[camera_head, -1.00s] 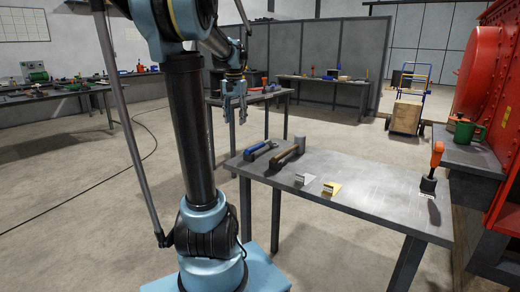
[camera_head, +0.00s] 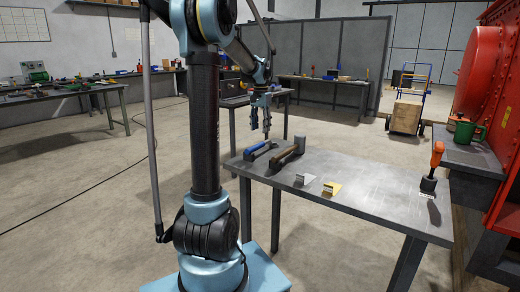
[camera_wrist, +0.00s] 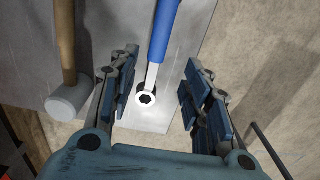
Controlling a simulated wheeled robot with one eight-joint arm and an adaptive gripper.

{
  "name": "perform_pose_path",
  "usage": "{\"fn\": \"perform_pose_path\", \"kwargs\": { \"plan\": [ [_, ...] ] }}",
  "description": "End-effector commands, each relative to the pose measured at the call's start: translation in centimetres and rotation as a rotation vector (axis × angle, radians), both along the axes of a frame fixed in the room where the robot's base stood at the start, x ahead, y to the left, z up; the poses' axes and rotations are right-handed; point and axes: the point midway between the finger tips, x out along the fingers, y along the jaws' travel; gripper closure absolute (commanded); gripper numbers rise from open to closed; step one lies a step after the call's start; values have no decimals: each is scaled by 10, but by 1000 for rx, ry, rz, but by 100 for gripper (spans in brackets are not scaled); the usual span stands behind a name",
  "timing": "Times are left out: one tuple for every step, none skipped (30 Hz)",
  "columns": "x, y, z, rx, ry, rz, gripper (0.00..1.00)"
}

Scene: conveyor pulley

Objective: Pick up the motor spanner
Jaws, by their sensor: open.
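The spanner (camera_head: 260,150) has a blue handle and lies near the far left corner of the grey metal table (camera_head: 375,192). In the wrist view the spanner (camera_wrist: 161,42) shows its bright ring end pointing toward my gripper. My gripper (camera_head: 261,131) is open and empty, its fingers pointing down above that corner. In the wrist view the spanner's ring end appears between the two fingers of my gripper (camera_wrist: 160,62), below them and apparently not touched. The far end of the handle is cut off by the picture edge.
A mallet (camera_head: 284,157) lies close beside the spanner; in the wrist view the mallet (camera_wrist: 68,102) is left of it. A small grey piece (camera_head: 304,179), a yellow piece (camera_head: 331,188) and an orange-handled tool (camera_head: 436,165) are further along the table. A red machine (camera_head: 490,75) stands at right.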

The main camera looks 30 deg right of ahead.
Motion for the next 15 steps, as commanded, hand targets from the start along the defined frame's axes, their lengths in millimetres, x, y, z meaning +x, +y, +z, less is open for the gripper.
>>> {"fn": "perform_pose_path", "kwargs": {
  "plan": [
    [0,0,-9,0,0,0,56],
    [0,0,-14,0,0,0,56],
    [0,0,-20,0,0,0,56],
    [0,0,-25,0,0,0,56],
    [0,0,-29,0,0,0,56],
    [0,0,-34,0,0,0,56],
    [0,0,-37,0,0,0,56],
    [0,0,-40,0,0,0,56],
    [0,0,-42,0,0,0,56],
    [0,0,-44,0,0,0,56],
    [0,0,-45,0,0,0,56],
    [0,1,-47,0,0,0,56],
    [-1,1,-48,0,0,1,56],
    [-1,1,-50,0,0,0,56],
    [-1,1,-52,0,0,1,56]
  ]
}}
